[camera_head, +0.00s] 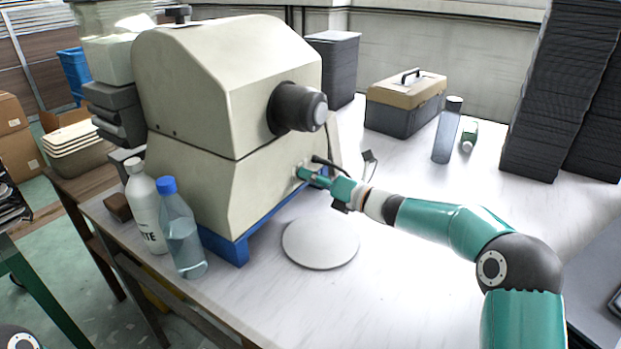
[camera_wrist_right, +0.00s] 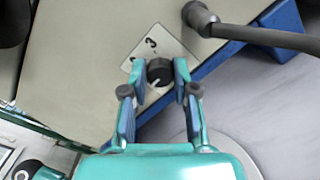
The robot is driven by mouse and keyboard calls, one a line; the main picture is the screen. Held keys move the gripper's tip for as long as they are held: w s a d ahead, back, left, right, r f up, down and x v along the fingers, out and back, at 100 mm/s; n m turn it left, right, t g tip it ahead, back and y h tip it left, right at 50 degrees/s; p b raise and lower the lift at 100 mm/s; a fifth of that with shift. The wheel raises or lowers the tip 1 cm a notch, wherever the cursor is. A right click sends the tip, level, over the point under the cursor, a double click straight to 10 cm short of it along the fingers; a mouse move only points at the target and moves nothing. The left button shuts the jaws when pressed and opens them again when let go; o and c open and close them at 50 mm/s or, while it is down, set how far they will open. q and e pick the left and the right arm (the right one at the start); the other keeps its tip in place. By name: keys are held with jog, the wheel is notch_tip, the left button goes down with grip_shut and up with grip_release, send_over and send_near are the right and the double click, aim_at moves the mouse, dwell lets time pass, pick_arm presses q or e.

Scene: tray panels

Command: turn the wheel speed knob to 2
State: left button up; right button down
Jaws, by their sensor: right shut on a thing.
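The beige machine (camera_head: 215,130) stands on a blue base on the table in the head view. The wheel speed knob (camera_wrist_right: 160,70) is small, round and black, on a white dial plate (camera_wrist_right: 165,42) on the machine's face. A "3" reads above the knob; another mark left of it is partly hidden by a finger. A pale pointer mark seems to show at the knob's lower edge, too small to read surely. My right gripper (camera_wrist_right: 160,66) is shut on the knob, one finger on each side. In the head view my right gripper (camera_head: 305,173) hides the knob. My left gripper is out of view.
A black cable (camera_wrist_right: 265,38) leaves a plug beside the knob. A round white disc (camera_head: 320,243) lies in front of the machine. Two bottles (camera_head: 147,208) (camera_head: 181,232) stand at its left.

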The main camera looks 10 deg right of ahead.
jog(key=shift+f+m, duration=0.1)
jog(key=shift+m, duration=0.2)
jog(key=shift+d+f+m+g+p, duration=0.15)
jog(key=shift+m+p, duration=1.4)
jog(key=shift+m, duration=1.15)
jog(key=shift+r+m+g+p, duration=0.15)
jog(key=shift+m+p, duration=1.35)
jog(key=shift+m, duration=1.2)
jog(key=shift+f, duration=0.2)
jog(key=c, duration=1)
grip_release()
jog(key=shift+o, duration=0.6)
jog(key=shift+w+r, duration=0.1)
